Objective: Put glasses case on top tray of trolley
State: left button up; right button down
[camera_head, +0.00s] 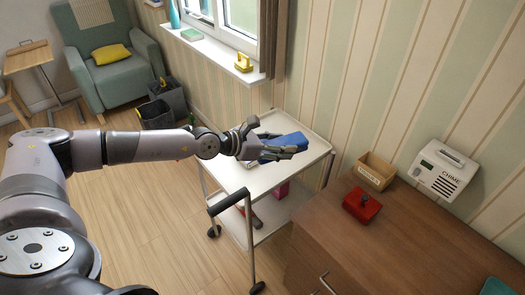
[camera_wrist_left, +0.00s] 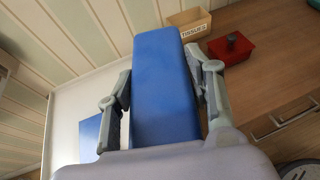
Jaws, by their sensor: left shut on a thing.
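The blue glasses case (camera_head: 290,140) is a long blue block. My left gripper (camera_head: 274,143) is shut on it, above the white top tray (camera_head: 237,178) of the trolley. In the left wrist view the case (camera_wrist_left: 165,85) lies lengthwise between the two fingers (camera_wrist_left: 162,100), with its far end sticking out beyond them. The top tray (camera_wrist_left: 66,122) shows below and to the left there. Whether the case touches the tray is hidden. My right gripper is not in view.
A blue patch (camera_wrist_left: 90,138) shows on the tray; I cannot tell whether it is an object. A dark trolley handle (camera_head: 228,201) stands at the near side. A wooden cabinet at the right carries a red box (camera_head: 361,205) and a tissue box (camera_head: 375,171). The tray's near left part is bare.

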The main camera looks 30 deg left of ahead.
pick_arm(q)
jog(key=w+a+f+n+t+y, duration=0.1)
jog(key=a+n+t+y, duration=0.15)
jog(key=a, duration=0.85)
jog(key=g+b, duration=0.1)
jog(key=b, duration=1.2)
send_over(250, 181)
jog(key=shift+y, duration=0.25)
notch_tip(250, 181, down, 15)
jog(key=shift+f+b, duration=1.9)
jog(key=shift+f, duration=0.45)
jog(key=shift+f, duration=0.25)
jog(key=o, duration=1.2)
